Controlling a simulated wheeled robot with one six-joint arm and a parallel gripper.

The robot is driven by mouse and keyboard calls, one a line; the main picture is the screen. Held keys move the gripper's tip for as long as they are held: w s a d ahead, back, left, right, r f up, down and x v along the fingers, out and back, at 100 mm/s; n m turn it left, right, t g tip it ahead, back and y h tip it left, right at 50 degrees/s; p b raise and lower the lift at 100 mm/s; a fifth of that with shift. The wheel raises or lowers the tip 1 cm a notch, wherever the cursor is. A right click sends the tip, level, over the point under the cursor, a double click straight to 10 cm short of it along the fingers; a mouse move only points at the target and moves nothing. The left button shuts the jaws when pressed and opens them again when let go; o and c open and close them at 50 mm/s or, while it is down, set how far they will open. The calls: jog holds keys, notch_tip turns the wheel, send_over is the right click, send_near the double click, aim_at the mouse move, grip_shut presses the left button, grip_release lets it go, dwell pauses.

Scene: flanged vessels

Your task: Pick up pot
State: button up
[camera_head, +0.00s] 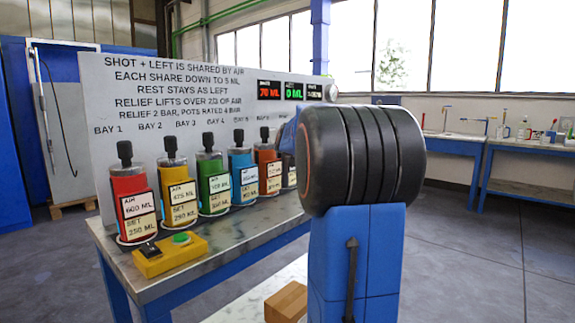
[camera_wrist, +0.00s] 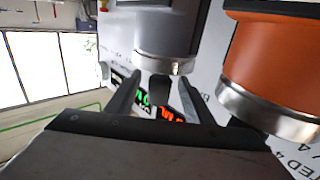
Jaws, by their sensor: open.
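Several pots with black knobs stand in a row on the bench: red (camera_head: 129,186), yellow (camera_head: 177,180), green (camera_head: 213,170), blue (camera_head: 240,165) and orange (camera_head: 267,160). A dark pot (camera_head: 290,176) at the row's right end is partly hidden by my arm. In the wrist view, which is turned over, my gripper (camera_wrist: 161,82) is open. Its fingers lie on either side of a dark knob below a grey pot (camera_wrist: 168,30) with a metal rim. Contact with the knob cannot be told. The orange pot (camera_wrist: 270,55) is close beside. My gripper is hidden in the head view.
A lettered panel (camera_head: 150,95) with red and green displays (camera_head: 281,90) stands behind the row. A yellow box (camera_head: 168,258) with a green button sits on the bench's front edge. A brown block (camera_head: 286,301) is low beside my arm. Another blue bench (camera_head: 515,150) stands far right.

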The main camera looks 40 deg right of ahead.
grip_shut()
jog(key=shift+r, duration=0.1)
dwell(1.3)
